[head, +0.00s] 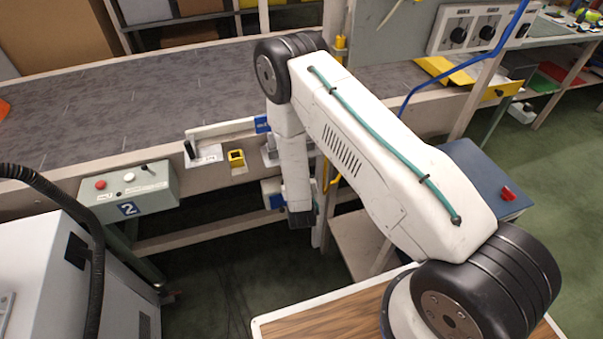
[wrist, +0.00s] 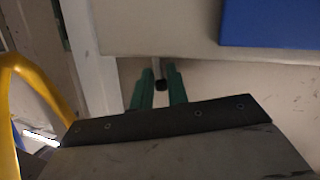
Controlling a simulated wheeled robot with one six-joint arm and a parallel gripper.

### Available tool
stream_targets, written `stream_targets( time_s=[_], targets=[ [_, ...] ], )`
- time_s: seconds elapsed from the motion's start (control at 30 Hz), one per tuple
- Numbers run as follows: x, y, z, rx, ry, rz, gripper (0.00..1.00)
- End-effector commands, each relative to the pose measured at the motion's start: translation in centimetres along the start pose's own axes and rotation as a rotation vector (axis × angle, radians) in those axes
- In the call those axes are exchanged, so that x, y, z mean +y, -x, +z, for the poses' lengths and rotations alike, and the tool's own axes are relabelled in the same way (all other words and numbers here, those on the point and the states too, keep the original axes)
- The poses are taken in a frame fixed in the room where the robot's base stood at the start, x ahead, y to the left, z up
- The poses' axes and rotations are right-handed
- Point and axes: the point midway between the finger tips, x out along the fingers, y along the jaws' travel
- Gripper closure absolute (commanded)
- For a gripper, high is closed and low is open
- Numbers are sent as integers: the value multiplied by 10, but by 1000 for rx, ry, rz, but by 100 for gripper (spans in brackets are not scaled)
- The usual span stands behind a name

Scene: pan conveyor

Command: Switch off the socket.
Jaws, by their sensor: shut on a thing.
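In the wrist view, my gripper (wrist: 159,78) has its two green fingers on either side of a small grey lever with a dark tip (wrist: 161,84). The fingers are close around it and shut on it. The lever sticks out by the lower edge of a pale box (wrist: 165,28) with a blue panel (wrist: 270,22), which looks like the socket. In the head view, a white and blue box (head: 272,192) is partly hidden behind my arm under the conveyor edge. My fingers do not show in that view. The lever's exact setting cannot be told.
A yellow curved bar (wrist: 22,75) runs close at the left in the wrist view. In the head view, the conveyor (head: 130,105) stretches behind my arm. A control box marked 2 (head: 130,191) is at left, and a dark blue cabinet (head: 480,180) with a red switch at right.

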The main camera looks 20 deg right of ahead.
Motion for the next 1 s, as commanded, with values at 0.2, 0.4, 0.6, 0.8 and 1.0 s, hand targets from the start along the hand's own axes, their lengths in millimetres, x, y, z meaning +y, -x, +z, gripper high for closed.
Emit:
stream_targets(
  time_s=[0.2, 0.4, 0.6, 0.8, 1.0],
  targets=[
    [-4, 1, 2, 22, 119, 36, 100],
    [-6, 1, 3, 35, 182, 57, 100],
    [-6, 1, 3, 40, 207, 66, 100],
    [-6, 1, 3, 40, 209, 66, 100],
    [-6, 1, 3, 40, 209, 65, 80]
  ],
)
